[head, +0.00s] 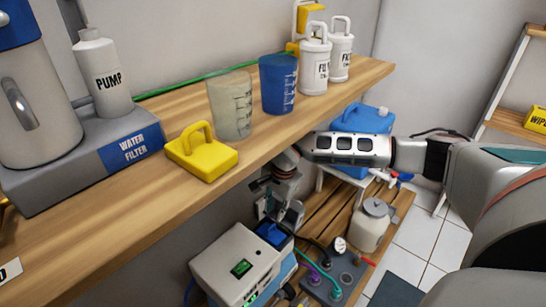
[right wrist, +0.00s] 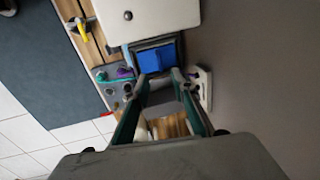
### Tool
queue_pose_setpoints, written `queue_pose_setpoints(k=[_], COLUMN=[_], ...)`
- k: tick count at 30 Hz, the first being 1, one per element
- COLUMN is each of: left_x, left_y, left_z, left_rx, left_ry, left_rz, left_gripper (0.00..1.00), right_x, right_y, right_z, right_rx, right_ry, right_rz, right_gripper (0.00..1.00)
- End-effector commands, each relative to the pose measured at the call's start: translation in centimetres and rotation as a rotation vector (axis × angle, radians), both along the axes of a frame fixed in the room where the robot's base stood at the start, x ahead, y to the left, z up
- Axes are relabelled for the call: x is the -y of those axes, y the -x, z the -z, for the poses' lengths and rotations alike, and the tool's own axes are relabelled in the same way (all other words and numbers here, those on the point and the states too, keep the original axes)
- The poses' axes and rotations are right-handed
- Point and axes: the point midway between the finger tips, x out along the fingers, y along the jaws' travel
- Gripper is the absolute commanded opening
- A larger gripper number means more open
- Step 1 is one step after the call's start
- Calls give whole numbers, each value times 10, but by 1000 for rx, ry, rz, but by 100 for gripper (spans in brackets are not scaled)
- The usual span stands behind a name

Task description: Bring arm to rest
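My right arm (head: 345,148) reaches in from the right, below the front edge of the wooden counter. Its gripper (head: 278,212) points down beside the white box unit (head: 235,262) with a small green screen. In the right wrist view the two fingers (right wrist: 161,80) stand apart with a gap between the tips, and I see nothing held. A blue block in a dark frame (right wrist: 158,58) lies just beyond the tips. I cannot tell whether the fingers touch it. My left gripper is in neither view.
The wooden counter (head: 90,232) overhangs close to my right arm, with a yellow weight (head: 203,158), a clear cup (head: 230,105) and a blue cup (head: 278,85) on it. A lower wooden shelf holds a white jar (head: 370,225) and a grey panel with cables (head: 335,275). Tiled floor lies to the right.

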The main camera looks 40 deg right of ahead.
Motion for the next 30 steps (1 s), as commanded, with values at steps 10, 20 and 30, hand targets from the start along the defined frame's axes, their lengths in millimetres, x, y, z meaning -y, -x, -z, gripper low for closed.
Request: queue_pose_setpoints(k=[10,20,30], left_x=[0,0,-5], left_y=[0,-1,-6], left_z=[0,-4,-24], left_rx=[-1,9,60], left_ry=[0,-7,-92], left_rz=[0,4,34], left_gripper=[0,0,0], right_x=[0,-21,-217], right_y=[5,9,65], right_z=[-30,-32,-78], right_rx=[-1,-2,-80], right_ry=[0,-55,-654], right_rz=[-1,-1,129], right_gripper=[26,26,26])
